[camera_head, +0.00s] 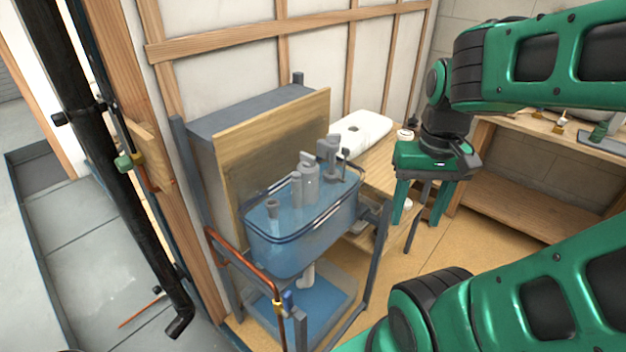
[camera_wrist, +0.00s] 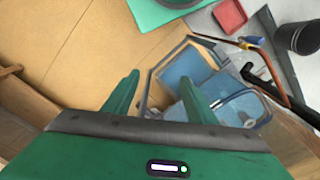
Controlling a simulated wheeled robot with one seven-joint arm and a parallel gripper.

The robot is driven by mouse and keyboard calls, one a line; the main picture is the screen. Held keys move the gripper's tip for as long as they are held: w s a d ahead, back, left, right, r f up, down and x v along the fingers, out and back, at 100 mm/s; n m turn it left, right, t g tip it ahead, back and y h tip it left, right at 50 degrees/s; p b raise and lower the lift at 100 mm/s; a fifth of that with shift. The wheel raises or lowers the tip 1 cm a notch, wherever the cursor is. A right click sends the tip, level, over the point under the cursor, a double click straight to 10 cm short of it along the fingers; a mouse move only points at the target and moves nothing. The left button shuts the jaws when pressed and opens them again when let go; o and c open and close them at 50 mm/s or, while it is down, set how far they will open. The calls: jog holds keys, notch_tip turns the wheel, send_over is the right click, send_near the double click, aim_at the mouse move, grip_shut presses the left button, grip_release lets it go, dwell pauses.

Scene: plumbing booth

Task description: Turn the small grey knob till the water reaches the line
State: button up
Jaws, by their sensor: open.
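A clear tank (camera_head: 290,248) holding blue water stands on a grey frame in the head view. Dark lines run round its upper part; I cannot tell which is the fill line or how far the water is from it. Grey valve parts (camera_head: 310,180) rise from the tank, with a taller grey fitting (camera_head: 328,155) at its back right. I cannot make out which piece is the small grey knob. My gripper (camera_head: 420,208) is open and empty, pointing down to the right of the tank and apart from it. The wrist view shows its fingers spread (camera_wrist: 160,88), with the tank (camera_wrist: 240,108) beyond the right finger.
A wooden board (camera_head: 270,125) stands behind the tank. A copper pipe (camera_head: 243,262) with a blue-handled valve (camera_head: 288,298) runs at its front left. A blue basin (camera_head: 312,312) sits below.

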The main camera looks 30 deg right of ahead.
jog(key=w+d+r+t+h, duration=0.1)
jog(key=w+r, duration=0.1)
jog(key=w, duration=0.5)
jog(key=w+d+r+t, duration=0.1)
jog(key=w+d+r, duration=0.15)
jog(key=w, duration=0.35)
jog(key=n+t, duration=0.2)
send_near(334, 135)
jog(key=shift+h, duration=0.4)
jog(key=x, duration=0.8)
jog(key=shift+w+a+f, duration=0.2)
jog(key=shift+a+f, duration=0.05)
jog(key=shift+a, duration=0.05)
jog(key=shift+c, duration=0.7)
jog(key=c, duration=0.9)
